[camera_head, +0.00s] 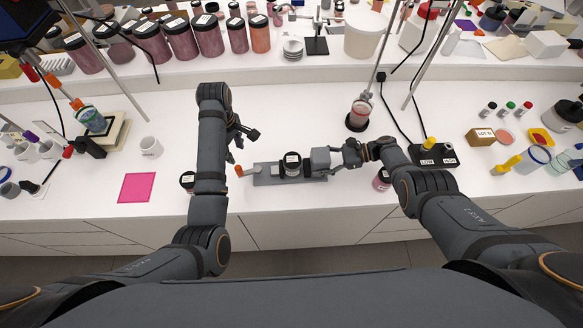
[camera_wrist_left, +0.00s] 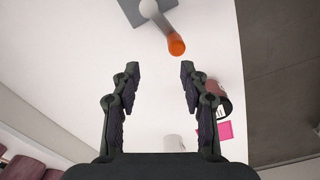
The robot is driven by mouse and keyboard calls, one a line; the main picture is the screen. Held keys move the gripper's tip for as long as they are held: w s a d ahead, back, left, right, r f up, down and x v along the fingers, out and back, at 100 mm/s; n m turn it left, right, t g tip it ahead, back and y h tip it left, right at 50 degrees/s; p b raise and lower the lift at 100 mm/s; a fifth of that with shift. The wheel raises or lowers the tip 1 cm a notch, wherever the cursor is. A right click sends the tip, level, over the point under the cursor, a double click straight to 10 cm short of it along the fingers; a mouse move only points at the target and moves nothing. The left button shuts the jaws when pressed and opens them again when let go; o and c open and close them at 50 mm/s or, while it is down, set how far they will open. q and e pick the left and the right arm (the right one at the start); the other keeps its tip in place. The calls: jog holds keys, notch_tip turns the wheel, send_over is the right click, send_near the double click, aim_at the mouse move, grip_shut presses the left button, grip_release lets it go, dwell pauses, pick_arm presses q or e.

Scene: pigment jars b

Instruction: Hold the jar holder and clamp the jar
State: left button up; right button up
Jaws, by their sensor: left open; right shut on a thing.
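The grey jar holder (camera_head: 264,179) lies along the front of the white counter. A jar with a black lid (camera_head: 292,162) stands upright on it. An orange-tipped lever (camera_head: 239,170) is at the holder's left end, and it also shows in the left wrist view (camera_wrist_left: 176,44). My right gripper (camera_head: 338,157) is shut on the jar holder at its right end. My left gripper (camera_head: 243,144) is open and empty, behind and near the lever. In the left wrist view its fingers (camera_wrist_left: 160,80) are spread with the orange tip beyond them. Whether the jar is clamped cannot be told.
Another jar (camera_head: 187,180) stands beside my left arm, with a pink sheet (camera_head: 137,187) and a white mug (camera_head: 151,147) further left. A pink jar (camera_head: 382,180) is near my right forearm. A stirrer stand (camera_head: 358,116) is behind.

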pick_arm(q)
jog(key=f, duration=0.6)
jog(key=shift+s+f, duration=0.2)
jog(key=shift+f, duration=0.2)
jog(key=w, duration=0.1)
jog(key=w+d, duration=0.1)
jog(key=w, duration=0.1)
jog(key=shift+w+d, duration=0.1)
jog(key=shift+d, duration=0.05)
notch_tip(320, 180, up, 12)
jog(key=w+a+f+m+g, duration=0.1)
jog(key=a+f+m, duration=0.2)
jog(key=a, duration=0.5)
jog(key=a+f+m, duration=0.3)
jog(key=a+m, duration=0.1)
jog(key=a, duration=0.3)
jog(key=s+a+m+h, duration=0.1)
jog(key=a+m, duration=0.1)
jog(key=a, duration=0.7)
jog(key=s+a+r+m+h, duration=0.1)
jog(key=a+m+h, duration=0.1)
jog(key=a, duration=0.8)
jog(key=shift+s, duration=0.4)
jog(key=shift+r, duration=0.1)
